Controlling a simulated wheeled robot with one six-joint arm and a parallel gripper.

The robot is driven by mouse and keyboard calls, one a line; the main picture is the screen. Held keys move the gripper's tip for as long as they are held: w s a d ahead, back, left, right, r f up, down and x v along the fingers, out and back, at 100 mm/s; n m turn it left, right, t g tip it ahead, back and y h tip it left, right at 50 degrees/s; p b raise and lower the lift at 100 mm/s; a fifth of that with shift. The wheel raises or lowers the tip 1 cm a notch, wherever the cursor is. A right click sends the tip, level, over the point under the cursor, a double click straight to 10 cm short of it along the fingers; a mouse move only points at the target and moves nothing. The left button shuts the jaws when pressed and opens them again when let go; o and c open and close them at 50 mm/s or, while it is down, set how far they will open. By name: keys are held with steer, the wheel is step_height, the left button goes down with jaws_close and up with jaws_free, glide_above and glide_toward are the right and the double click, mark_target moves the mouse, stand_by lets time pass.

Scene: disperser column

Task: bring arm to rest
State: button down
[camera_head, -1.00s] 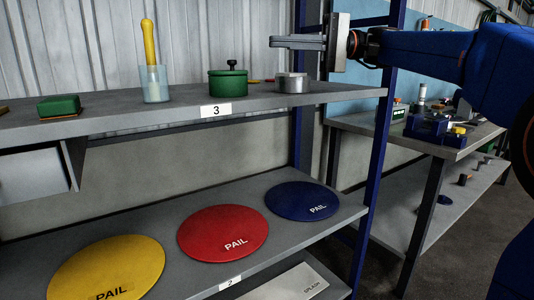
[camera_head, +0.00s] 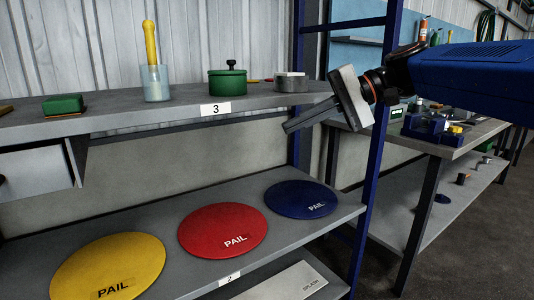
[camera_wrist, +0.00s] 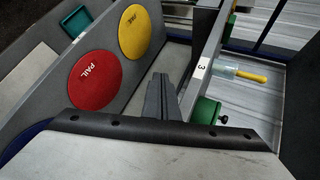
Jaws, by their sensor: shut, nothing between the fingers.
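My gripper (camera_head: 312,115) is shut and empty. In the head view it hangs in front of the right end of the upper shelf, tilted down to the left, near the blue rack post. My blue arm reaches in from the upper right. In the wrist view my gripper (camera_wrist: 160,97) also looks closed, with the shelf edge marked 3 just beyond its fingers. I cannot tell the exact gap between the fingers and that edge.
The upper shelf (camera_head: 120,117) holds a green pot (camera_head: 228,84), a metal cup (camera_head: 291,84), a beaker (camera_head: 155,86) and a green block (camera_head: 63,105). Yellow (camera_head: 105,262), red (camera_head: 222,228) and blue (camera_head: 295,203) PAIL discs lie below. A workbench (camera_head: 455,148) stands right.

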steer(key=s+d+f+t+h, duration=0.1)
steer(key=s+d+f+h, duration=0.3)
steer(key=f, duration=0.7)
steer(key=s+d+f+t+h, duration=0.1)
steer(key=s+d+f+h, duration=0.3)
steer(key=s+d+f, duration=0.5)
steer(key=s+d+f+n+t+h, duration=0.1)
steer(key=s+d+f+h, duration=0.3)
steer(key=d+f, duration=0.5)
step_height(320, 180, down, 5)
steer(key=shift+s+d+r+t, duration=0.2)
steer(key=shift+s+t, duration=0.2)
steer(key=shift+s, duration=0.85)
